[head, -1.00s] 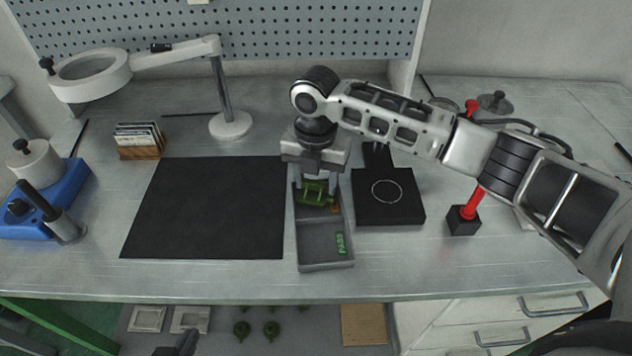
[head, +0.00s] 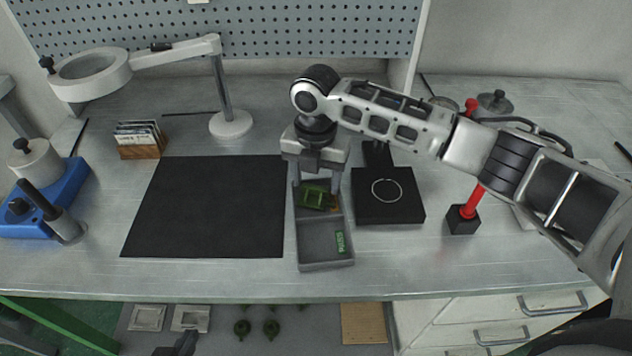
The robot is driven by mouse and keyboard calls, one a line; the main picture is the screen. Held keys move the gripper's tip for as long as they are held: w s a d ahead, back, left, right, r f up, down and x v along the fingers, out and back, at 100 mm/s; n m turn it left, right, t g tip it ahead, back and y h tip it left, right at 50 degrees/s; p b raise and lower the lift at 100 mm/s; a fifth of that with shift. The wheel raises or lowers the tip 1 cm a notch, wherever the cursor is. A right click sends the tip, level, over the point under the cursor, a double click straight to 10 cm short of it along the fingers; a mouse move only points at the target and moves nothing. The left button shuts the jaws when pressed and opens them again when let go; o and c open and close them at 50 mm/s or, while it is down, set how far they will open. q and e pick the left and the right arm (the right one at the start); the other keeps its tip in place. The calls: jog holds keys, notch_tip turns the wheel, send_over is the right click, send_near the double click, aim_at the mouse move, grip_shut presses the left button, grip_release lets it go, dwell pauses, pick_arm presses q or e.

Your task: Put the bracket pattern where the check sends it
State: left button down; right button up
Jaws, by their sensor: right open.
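The green bracket pattern (head: 313,197) lies in the rear compartment of a grey two-part tray (head: 325,266). The front compartment is empty and has a green PASS label (head: 340,242). A small orange-red mark, too small to read, shows at the rear compartment's right side. My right gripper (head: 317,190) points down over the rear compartment, its fingers open on either side of the pattern. The gripper body hides the tray's back end. My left gripper (head: 178,346) shows only partly at the bottom edge, low in front of the bench; its jaws are unclear.
A black mat (head: 205,207) lies left of the tray, bare. A black plate with a ring (head: 388,197) stands close on the right, and a red post on a black block (head: 463,219) beyond it. A magnifier lamp (head: 230,124) stands behind. Several green parts (head: 271,329) lie below the bench front.

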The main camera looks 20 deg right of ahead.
aim_at(316, 186)
notch_tip(316, 186, up, 11)
jog(key=shift+f, duration=0.2)
dwell(0.5)
